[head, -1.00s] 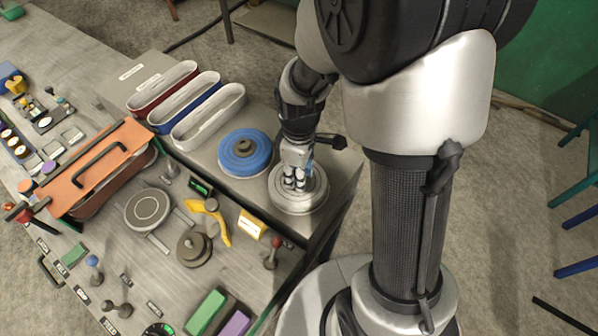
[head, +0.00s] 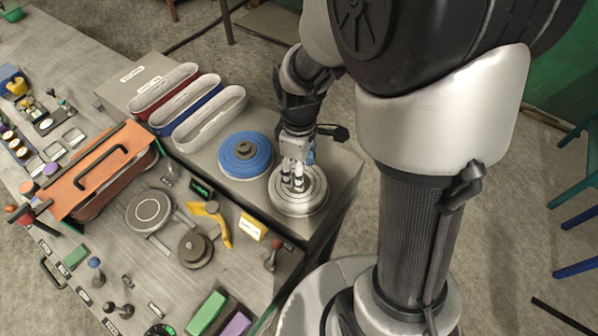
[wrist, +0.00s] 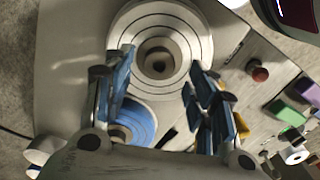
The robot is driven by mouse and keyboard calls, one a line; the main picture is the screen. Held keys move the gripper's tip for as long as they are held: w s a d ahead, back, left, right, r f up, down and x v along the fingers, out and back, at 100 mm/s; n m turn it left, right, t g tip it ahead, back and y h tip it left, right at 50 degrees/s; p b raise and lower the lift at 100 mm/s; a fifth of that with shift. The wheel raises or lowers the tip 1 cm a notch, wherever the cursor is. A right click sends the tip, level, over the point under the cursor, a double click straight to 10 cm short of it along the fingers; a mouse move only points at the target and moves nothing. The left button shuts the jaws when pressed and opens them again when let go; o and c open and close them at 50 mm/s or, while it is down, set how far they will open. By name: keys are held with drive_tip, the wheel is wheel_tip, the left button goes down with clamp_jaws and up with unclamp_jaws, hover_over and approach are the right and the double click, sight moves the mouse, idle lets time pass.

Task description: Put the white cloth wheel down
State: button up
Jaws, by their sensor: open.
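The white cloth wheel (head: 300,203) lies flat on the grey bench top near its right corner, to the right of a blue wheel (head: 238,153). My gripper (head: 293,183) is just above the white wheel's centre, pointing down. In the wrist view the white wheel (wrist: 190,33) shows its round hub and dark centre hole beyond the fingertips. My gripper's two blue-padded fingers (wrist: 160,62) are spread apart, with nothing held between them. The blue wheel (wrist: 143,117) shows partly behind the left finger.
Red, blue and white oval bins (head: 210,117) stand behind the wheels. A sloping panel with a red-knobbed lever (head: 271,258), a yellow handle (head: 212,213) and a grey knob (head: 195,248) lies in front. The bench edge is close on the right.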

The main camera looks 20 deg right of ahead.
wheel_tip(320, 180, up, 9)
drive_tip(key=p, duration=0.2)
drive_tip(key=s+r+m+t, duration=0.4)
drive_tip(key=s+r+m, duration=0.6)
drive_tip(key=s, duration=0.5)
drive_tip(key=shift+r+t, duration=0.3)
drive_tip(key=shift+r, duration=0.15)
drive_tip(key=shift+b, duration=0.3)
